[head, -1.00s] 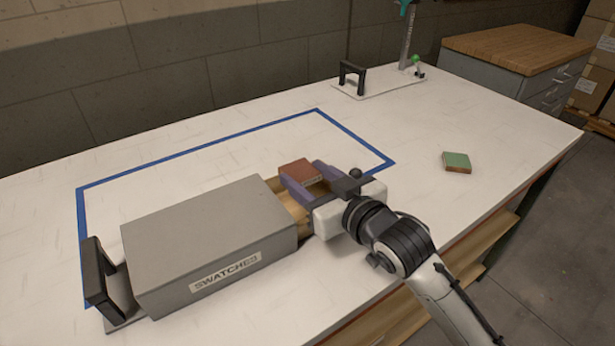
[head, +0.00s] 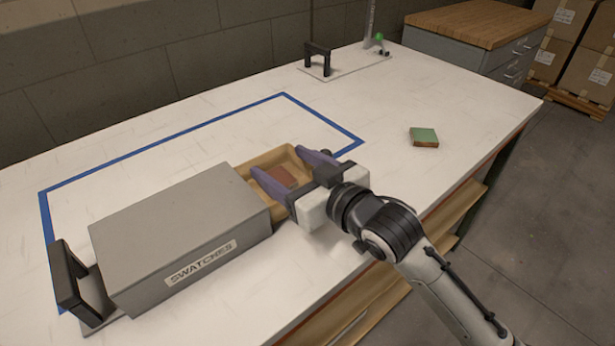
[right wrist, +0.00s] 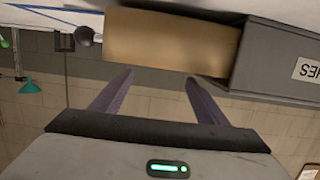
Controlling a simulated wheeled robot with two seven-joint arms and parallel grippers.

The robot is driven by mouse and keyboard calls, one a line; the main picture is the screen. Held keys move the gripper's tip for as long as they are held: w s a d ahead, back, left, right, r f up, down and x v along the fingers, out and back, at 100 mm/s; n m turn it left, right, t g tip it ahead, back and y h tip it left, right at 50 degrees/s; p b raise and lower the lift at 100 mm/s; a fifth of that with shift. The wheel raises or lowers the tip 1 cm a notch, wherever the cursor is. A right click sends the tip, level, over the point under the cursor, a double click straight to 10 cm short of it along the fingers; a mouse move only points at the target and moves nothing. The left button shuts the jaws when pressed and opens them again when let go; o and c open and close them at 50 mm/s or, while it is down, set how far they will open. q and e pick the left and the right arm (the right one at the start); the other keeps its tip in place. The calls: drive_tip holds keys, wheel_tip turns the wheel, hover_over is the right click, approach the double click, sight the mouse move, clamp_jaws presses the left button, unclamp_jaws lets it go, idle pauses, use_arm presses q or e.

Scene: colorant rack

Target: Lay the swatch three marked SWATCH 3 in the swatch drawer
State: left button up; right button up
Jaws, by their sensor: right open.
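The grey box labelled SWATCHES (head: 185,235) has its tan swatch drawer (head: 262,158) pulled out to the right. A reddish-brown swatch (head: 284,173) lies inside the drawer. A green-topped swatch (head: 424,136) with brown sides lies on the table to the right. No SWATCH 3 marking is readable on either. My right gripper (head: 278,162) is open, its purple fingers spread over the drawer with the reddish-brown swatch between them in the picture. In the right wrist view the open fingers (right wrist: 158,78) hold nothing, and the drawer's outside (right wrist: 172,40) shows beyond them. My left gripper is out of view.
Blue tape (head: 160,140) outlines an area on the white table. A black handle (head: 72,275) stands left of the box. Another black handle on a white plate (head: 318,60) stands at the back. The table around the green swatch is clear.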

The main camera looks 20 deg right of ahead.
drive_tip(key=v, duration=0.9)
